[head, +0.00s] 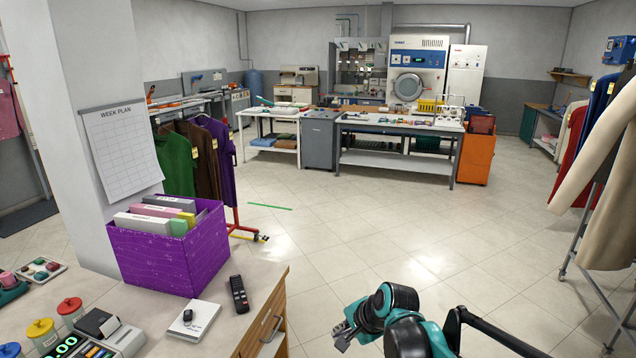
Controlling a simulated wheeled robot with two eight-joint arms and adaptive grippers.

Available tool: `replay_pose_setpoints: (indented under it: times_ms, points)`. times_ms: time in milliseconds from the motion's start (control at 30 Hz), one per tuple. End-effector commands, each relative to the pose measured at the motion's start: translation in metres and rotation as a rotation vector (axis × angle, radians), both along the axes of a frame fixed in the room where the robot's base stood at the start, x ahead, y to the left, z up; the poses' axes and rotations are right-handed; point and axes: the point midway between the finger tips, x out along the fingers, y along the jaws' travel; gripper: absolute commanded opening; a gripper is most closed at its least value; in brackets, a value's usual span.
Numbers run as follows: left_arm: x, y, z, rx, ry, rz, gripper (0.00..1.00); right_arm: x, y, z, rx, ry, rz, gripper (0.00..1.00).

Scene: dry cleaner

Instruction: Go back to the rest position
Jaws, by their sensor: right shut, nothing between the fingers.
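My right gripper (344,335) shows at the bottom of the head view, on a black and teal arm. It is shut and empty, over the floor just right of the counter's front edge. It touches nothing that I can see. The lower part of the arm is cut off by the frame edge. My left gripper is not in view.
A clothes rail (590,215) stands at right. A worktable (400,127) is farther back. The tiled floor between is clear.

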Motion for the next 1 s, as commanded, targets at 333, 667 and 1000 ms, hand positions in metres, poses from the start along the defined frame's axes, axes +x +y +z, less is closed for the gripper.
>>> replay_pose_setpoints:
  times_ms: [333,667,1000]
  points:
    - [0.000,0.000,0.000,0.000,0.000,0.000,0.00,-0.135,-0.078,0.019,-0.465,-0.229,0.397,0.00]
    - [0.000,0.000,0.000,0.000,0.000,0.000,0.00,-0.212,-0.120,-0.006,-0.792,-0.313,0.693,0.00]
    - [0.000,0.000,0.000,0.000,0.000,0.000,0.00,-0.219,-0.125,-0.010,-0.830,-0.319,0.728,0.00]
